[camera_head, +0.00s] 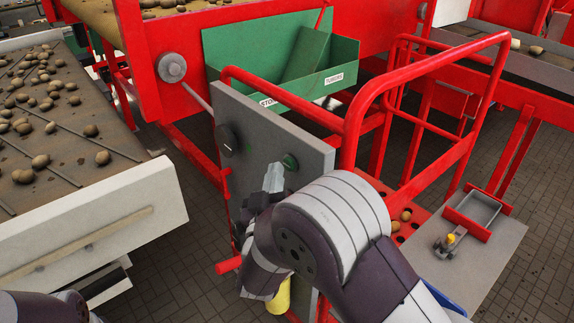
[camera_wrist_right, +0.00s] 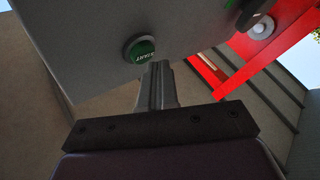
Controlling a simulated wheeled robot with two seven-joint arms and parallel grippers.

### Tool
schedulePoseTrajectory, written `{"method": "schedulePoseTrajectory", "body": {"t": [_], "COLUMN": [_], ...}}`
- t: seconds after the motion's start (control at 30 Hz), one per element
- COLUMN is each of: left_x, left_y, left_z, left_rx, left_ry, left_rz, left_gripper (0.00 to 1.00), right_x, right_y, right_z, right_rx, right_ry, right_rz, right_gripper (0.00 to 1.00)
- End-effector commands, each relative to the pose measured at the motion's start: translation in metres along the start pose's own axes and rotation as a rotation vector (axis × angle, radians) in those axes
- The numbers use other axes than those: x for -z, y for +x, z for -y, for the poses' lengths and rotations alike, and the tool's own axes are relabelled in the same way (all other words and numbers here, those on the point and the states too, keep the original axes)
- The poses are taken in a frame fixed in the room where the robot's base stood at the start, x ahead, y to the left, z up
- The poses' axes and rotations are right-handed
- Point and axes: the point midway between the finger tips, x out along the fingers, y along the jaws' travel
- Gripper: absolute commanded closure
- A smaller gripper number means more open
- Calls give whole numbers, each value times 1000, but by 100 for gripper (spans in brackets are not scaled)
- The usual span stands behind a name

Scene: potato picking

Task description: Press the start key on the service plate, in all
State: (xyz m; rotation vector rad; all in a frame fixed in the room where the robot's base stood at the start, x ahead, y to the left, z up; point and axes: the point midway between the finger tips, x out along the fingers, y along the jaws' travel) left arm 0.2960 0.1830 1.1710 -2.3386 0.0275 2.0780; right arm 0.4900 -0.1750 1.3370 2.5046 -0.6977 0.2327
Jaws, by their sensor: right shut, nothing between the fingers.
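The grey service plate (camera_head: 262,128) stands upright on a red frame in the middle of the head view. Its green start key (camera_head: 289,162) is at the plate's right side, and it also shows in the right wrist view (camera_wrist_right: 139,49), with its label upside down. My right gripper (camera_head: 274,176) is shut and empty, its fingertips just below and left of the key in the head view. In the wrist view the fingertips (camera_wrist_right: 157,66) sit right beside the key's lower edge; I cannot tell whether they touch. A dark round knob (camera_head: 227,140) is on the plate's left part. My left gripper is not in view.
A red tubular rail (camera_head: 372,92) rises close to the right of the plate. A green bin (camera_head: 285,60) hangs behind it. A conveyor with potatoes (camera_head: 62,110) lies at left. A grey shelf with a small red-rimmed tray (camera_head: 478,213) is at lower right.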

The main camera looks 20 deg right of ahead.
Motion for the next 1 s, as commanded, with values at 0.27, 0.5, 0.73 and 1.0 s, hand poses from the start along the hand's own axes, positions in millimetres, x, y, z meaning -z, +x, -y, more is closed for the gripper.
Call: {"method": "schedulePoseTrajectory", "body": {"t": [0.27,0.5,0.73,1.0], "left_x": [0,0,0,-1], "left_y": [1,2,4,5], "left_z": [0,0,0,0], "left_rx": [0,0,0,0], "left_ry": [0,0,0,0], "left_rz": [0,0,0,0], "left_gripper": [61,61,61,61], "right_x": [2,8,20,28], "right_y": [-3,-11,-28,-38], "right_z": [2,9,21,28], "right_rx": [0,3,2,1], "right_ry": [0,2,2,0], "right_rz": [-1,-3,-3,-1], "right_gripper": [100,100,100,100]}}
